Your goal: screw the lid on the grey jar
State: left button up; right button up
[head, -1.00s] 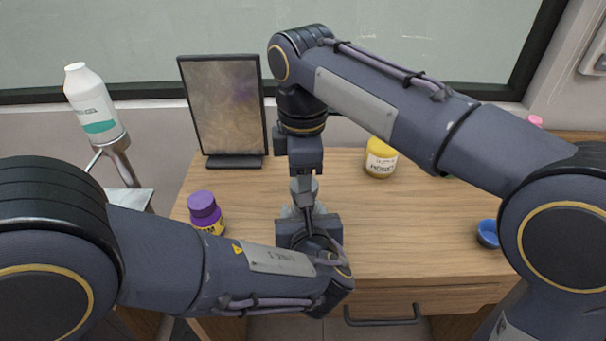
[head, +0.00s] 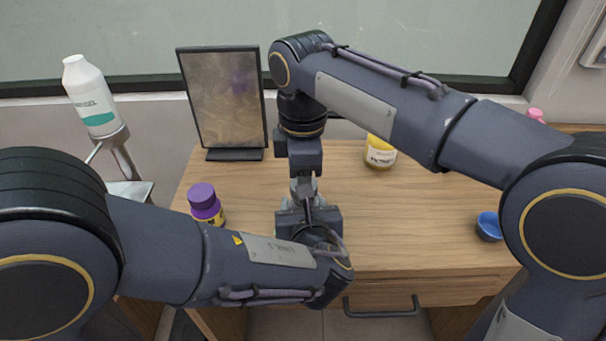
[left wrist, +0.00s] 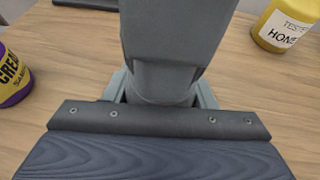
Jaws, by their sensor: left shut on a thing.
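My left gripper (head: 306,204) is shut on a grey thing (left wrist: 163,85), which looks like the grey jar, above the wooden counter. It shows between the fingers in the left wrist view and is mostly hidden in the head view. My right gripper (head: 303,188) points straight down directly over it. A larger grey shape (left wrist: 175,35) rises above the held thing in the left wrist view. I cannot tell whether it is the lid or part of my right gripper. The right fingertips are too covered to show whether they are shut.
A purple-lidded jar (head: 205,203) stands left of the grippers. A yellow honey jar (head: 380,153) stands at the back right. A blue dish (head: 489,227) lies at the right. A framed panel (head: 222,105) and a white bottle (head: 90,95) stand behind. The counter's right middle is clear.

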jog(key=shift+f, duration=0.45)
jog(key=o, duration=1)
jog(key=shift+c, duration=0.2)
jog(key=shift+r, duration=2.25)
jog(key=shift+c, duration=0.5)
jog(key=n, duration=0.5)
jog(key=shift+r, duration=0.3)
jog(key=n, duration=0.5)
jog(key=shift+r+n, duration=0.35)
jog(key=shift+n, duration=0.05)
jog(key=n, duration=0.5)
jog(key=shift+r, duration=0.4)
jog(key=n, duration=0.3)
jog(key=r+n, duration=0.1)
jog(key=n, duration=0.1)
jog(key=shift+d+n, duration=0.1)
jog(key=shift+n, duration=0.3)
